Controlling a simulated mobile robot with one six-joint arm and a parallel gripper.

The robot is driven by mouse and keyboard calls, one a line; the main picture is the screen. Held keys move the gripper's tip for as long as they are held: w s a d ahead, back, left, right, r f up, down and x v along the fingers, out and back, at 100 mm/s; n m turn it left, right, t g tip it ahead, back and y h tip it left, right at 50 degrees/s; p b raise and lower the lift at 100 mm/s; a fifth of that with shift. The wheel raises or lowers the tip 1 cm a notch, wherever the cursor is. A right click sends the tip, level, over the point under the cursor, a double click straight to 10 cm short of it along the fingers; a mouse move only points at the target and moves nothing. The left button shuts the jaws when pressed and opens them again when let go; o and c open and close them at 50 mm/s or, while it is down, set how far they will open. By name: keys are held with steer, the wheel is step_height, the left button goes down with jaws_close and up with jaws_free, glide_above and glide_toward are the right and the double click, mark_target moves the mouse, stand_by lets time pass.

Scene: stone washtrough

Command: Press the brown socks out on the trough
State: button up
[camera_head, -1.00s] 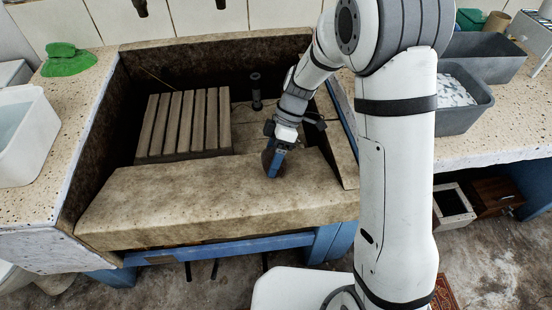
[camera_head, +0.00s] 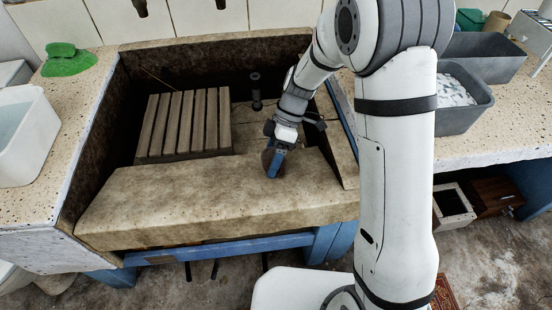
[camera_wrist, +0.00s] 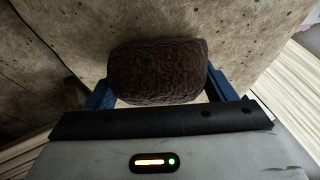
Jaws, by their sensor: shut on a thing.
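The brown socks (camera_wrist: 158,72) show as a dark brown rolled bundle between the blue fingers of my gripper (camera_wrist: 155,95) in the wrist view. My gripper (camera_head: 272,166) is shut on them. In the head view the socks (camera_head: 267,158) are a small brown patch, mostly hidden by the fingers. My gripper points down at the front ledge of the stone trough (camera_head: 200,205), near its inner edge and right of its middle. I cannot tell whether the socks touch the stone.
A ribbed washboard (camera_head: 185,120) lies in the trough at left. A dark upright pipe (camera_head: 256,92) stands in the basin. A green cloth with a green block (camera_head: 68,64) lies at back left. A white tub (camera_head: 28,135) stands at left, grey tubs (camera_head: 465,100) at right.

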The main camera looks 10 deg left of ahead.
steer(key=shift+s+d+f, duration=0.1)
steer(key=shift+s+f, duration=0.1)
steer(key=shift+f, duration=0.1)
steer(key=shift+w+a+r+p, duration=0.15)
steer(key=shift+w+r+p, duration=0.45)
steer(key=shift+r, duration=0.55)
steer(key=shift+w+a+r+p, duration=0.15)
steer(key=shift+w+r+p, duration=0.3)
steer(key=shift+r+p, duration=0.5)
steer(key=shift+w+a+r+p, duration=0.15)
steer(key=shift+w+r+p, duration=0.35)
steer(key=shift+r, duration=0.8)
